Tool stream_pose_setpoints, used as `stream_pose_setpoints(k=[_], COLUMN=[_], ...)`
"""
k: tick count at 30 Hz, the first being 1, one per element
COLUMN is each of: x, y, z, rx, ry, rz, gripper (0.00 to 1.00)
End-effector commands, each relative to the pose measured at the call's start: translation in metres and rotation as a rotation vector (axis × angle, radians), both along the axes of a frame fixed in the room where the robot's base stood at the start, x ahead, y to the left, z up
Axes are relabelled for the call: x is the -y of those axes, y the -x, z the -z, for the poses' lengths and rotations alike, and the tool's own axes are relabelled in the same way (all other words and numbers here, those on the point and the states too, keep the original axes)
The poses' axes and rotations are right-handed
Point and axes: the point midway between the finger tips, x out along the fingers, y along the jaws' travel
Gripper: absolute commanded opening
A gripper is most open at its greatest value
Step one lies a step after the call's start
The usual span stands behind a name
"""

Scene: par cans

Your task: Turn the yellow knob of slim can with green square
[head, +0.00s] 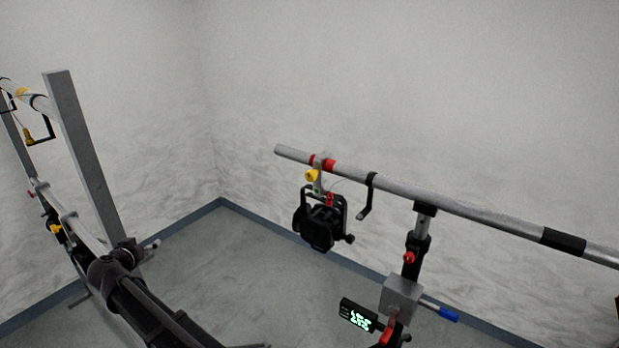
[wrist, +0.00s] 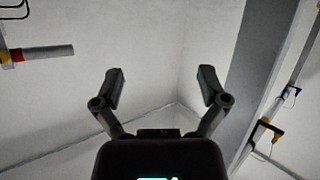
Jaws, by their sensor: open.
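In the head view a black can (head: 318,232) hangs in its yoke under a long grey pipe (head: 460,207), near the pipe's left end. A yellow knob (head: 312,175) sits on its clamp just below the pipe, beside red bands. A small green mark (head: 317,191) shows just below the knob, too small to make out its shape. My gripper (wrist: 161,86) is open and empty in the wrist view, its two fingers spread apart with bare wall behind. In that view a pipe end with a red band (wrist: 18,54) is at the left, apart from the fingers.
A stand with a grey box (head: 401,299) and a blue-ended handle (head: 447,315) holds the pipe. A black hook (head: 366,197) hangs right of the can. At the left, a grey post (head: 82,165) and another yellow knob (head: 29,138) show. The walls behind are bare.

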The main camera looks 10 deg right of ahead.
Motion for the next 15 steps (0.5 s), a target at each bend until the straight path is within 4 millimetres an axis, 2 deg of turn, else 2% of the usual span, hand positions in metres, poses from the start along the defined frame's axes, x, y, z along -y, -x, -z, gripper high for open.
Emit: stream_pose_setpoints(k=[5,15], x=[0.031,0.108], y=[-0.018,-0.057], z=[-0.003,-0.013], rx=[-0.001,-0.051], ry=[0.200,0.718], rz=[-0.021,-0.068], gripper=[0.93,0.93])
